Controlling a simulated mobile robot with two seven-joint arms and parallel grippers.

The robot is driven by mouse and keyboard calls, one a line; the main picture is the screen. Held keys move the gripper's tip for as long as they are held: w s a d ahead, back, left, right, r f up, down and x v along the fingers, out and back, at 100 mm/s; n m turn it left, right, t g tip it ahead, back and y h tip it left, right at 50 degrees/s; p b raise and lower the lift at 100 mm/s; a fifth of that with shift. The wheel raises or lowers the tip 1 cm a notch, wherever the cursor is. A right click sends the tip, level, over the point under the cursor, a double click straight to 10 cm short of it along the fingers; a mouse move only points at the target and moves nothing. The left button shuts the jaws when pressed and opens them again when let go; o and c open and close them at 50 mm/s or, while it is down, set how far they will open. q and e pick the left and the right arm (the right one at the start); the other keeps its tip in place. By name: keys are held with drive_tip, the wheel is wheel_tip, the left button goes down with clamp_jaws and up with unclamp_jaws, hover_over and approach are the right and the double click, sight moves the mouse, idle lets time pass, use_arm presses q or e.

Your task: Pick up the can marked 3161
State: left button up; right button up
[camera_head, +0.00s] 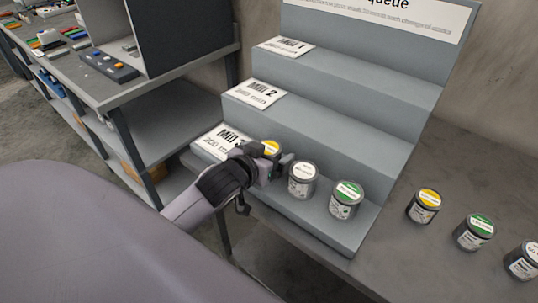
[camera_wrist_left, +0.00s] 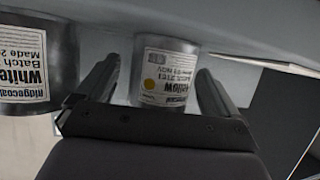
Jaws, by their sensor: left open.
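A can with a yellow lid (camera_head: 271,147) stands on the lowest step of the grey rack, partly hidden behind my left gripper (camera_head: 276,165). In the left wrist view the yellow-labelled can (camera_wrist_left: 165,75) sits between the two open fingers of my left gripper (camera_wrist_left: 158,82). Its label is upside down; it has a batch number that I cannot read surely. A white-lidded can (camera_head: 302,180) and a green-lidded can (camera_head: 345,200) stand to its right on the same step. The white-labelled can (camera_wrist_left: 38,65) shows at the left of the wrist view. My right gripper is not seen.
The stepped rack (camera_head: 340,110) carries signs for Mill 1 (camera_head: 283,47), Mill 2 (camera_head: 255,93) and a third mill. A yellow can (camera_head: 424,205), a green can (camera_head: 474,232) and another can (camera_head: 523,262) stand on the table at right. A workbench (camera_head: 130,85) is at left.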

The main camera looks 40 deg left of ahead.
use_arm(q)
drive_tip(key=shift+x, duration=0.95)
drive_tip(key=c, duration=1.1)
drive_tip(key=shift+c, duration=0.3)
drive_tip(key=shift+r, duration=0.1)
